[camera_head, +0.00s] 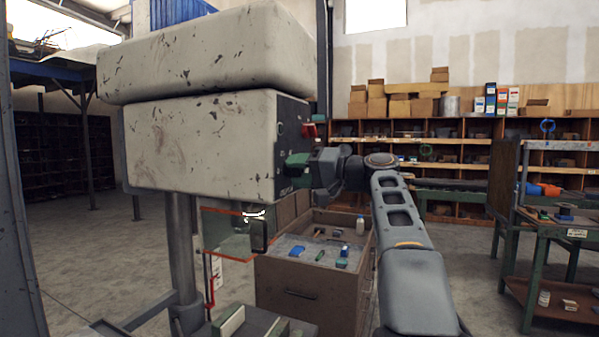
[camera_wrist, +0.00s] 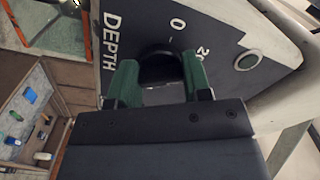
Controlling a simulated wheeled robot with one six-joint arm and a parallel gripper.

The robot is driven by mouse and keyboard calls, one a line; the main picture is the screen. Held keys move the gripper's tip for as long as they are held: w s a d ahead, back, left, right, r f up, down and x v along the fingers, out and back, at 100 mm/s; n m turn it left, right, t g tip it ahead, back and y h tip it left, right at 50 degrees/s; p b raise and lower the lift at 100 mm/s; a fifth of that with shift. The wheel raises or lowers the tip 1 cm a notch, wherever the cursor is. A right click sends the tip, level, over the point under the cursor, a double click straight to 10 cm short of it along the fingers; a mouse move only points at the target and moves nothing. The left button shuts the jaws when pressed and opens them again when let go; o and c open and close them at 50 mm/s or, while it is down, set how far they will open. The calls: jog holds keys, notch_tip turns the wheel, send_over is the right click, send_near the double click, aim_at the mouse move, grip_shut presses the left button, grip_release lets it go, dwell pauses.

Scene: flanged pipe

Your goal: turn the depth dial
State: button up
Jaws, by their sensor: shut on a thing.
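The depth dial (camera_wrist: 158,66) is a dark round knob on a dark panel, with "DEPTH", "0" and "20" lettered around it in the wrist view. My gripper (camera_wrist: 158,82) has two green fingers, one on each side of the knob, and is shut on it. The lower part of the knob is hidden by my gripper. In the head view my gripper (camera_head: 292,164) reaches the right-hand panel face of the large, worn, off-white machine head (camera_head: 200,145). The dial itself is hidden there.
A red knob (camera_head: 308,130) is on the panel above my gripper. A brown cabinet (camera_head: 300,285) with small items on top stands below my arm. A green workbench (camera_head: 570,232) stands at the right.

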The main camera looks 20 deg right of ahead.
jog(key=o, duration=0.9)
jog(key=shift+d, duration=0.1)
jog(key=v, duration=1.3)
jog(key=shift+s+d, duration=0.2)
jog(key=shift+s, duration=0.15)
